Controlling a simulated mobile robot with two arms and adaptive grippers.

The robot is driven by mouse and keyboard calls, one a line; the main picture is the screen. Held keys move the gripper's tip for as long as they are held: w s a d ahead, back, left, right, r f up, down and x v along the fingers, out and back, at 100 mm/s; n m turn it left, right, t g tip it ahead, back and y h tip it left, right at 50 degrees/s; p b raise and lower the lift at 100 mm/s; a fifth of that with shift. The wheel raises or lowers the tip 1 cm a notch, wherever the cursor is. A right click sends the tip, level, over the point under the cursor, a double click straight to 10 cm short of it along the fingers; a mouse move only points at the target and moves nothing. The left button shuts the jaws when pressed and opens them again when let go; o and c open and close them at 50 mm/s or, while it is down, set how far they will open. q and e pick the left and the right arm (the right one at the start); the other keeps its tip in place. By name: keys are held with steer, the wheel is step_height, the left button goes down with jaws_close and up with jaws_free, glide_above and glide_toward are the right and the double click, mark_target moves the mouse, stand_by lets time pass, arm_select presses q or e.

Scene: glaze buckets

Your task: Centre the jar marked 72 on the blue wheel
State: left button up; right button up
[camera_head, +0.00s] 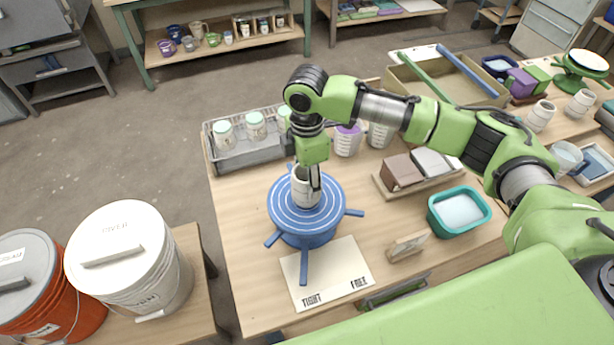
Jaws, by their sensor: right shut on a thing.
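The blue wheel (306,228) stands on the wooden table, with rings on its round top and legs spread out below. A pale jar (301,197) stands upright at about the middle of the wheel's top. Its marking is too small to read. My right gripper (308,182) points straight down from above and is shut on this jar. The gripper's fingers hide part of the jar, and I cannot tell whether the jar's base touches the wheel. My left gripper is out of view.
A wire rack (236,154) with mint-lidded jars and a purple-lidded jar (348,140) stand behind the wheel. A printed card (338,268) lies in front. A clay-block board (418,184), a small wooden stand (408,246) and a teal tub (459,212) are to the right. White (138,262) and orange buckets (45,300) stand left.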

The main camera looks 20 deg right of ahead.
steer(key=shift+p, duration=0.55)
stand_by(0.4)
steer(key=shift+f, duration=0.25)
steer(key=o, duration=1.4)
steer(key=shift+o, duration=0.2)
step_height(320, 180, up, 12)
